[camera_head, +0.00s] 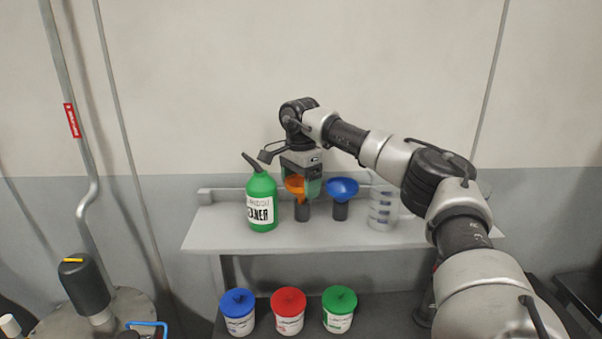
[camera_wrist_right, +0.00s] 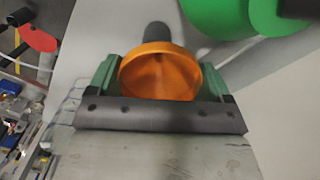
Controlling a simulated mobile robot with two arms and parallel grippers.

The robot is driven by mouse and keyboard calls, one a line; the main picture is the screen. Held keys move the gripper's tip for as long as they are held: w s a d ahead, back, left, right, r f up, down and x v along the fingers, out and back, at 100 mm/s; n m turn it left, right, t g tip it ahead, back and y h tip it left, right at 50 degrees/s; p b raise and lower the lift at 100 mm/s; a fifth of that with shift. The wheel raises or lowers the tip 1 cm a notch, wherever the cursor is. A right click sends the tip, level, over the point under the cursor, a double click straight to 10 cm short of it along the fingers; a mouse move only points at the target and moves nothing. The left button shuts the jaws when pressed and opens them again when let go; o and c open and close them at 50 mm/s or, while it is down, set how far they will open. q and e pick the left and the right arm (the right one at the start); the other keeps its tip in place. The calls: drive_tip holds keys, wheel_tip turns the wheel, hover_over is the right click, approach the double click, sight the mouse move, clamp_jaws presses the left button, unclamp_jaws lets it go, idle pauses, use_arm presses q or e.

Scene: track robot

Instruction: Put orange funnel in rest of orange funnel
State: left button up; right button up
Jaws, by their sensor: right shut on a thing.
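The orange funnel (camera_head: 293,187) is between the fingers of my right gripper (camera_head: 303,187), above the grey shelf. In the right wrist view the funnel (camera_wrist_right: 158,76) shows its open mouth, with a green finger on each side. My right gripper (camera_wrist_right: 160,88) is shut on it. A dark cylindrical rest (camera_head: 302,212) stands on the shelf just below the funnel. A dark round end (camera_wrist_right: 157,33) shows beyond the funnel's rim in the wrist view. The funnel's spout is hidden, so I cannot tell whether it is inside the rest. My left gripper is not in view.
A green cleaner bottle (camera_head: 262,203) stands close left on the shelf (camera_head: 215,238). A blue funnel (camera_head: 342,188) sits in its dark rest to the right, near a clear measuring jug (camera_head: 383,208). Blue, red and green lidded tubs (camera_head: 288,312) stand lower down.

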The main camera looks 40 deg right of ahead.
drive_tip(key=shift+s+f, duration=0.1)
drive_tip(key=shift+f, duration=0.05)
drive_tip(key=shift+s, duration=0.2)
drive_tip(key=shift+w, duration=0.1)
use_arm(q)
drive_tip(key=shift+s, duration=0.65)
use_arm(e)
drive_tip(key=shift+f, duration=0.1)
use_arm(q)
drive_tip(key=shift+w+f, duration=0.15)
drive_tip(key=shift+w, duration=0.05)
use_arm(e)
drive_tip(key=shift+f, duration=0.25)
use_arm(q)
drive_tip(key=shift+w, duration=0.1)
use_arm(e)
drive_tip(key=o, duration=0.9)
drive_tip(key=shift+c, duration=0.2)
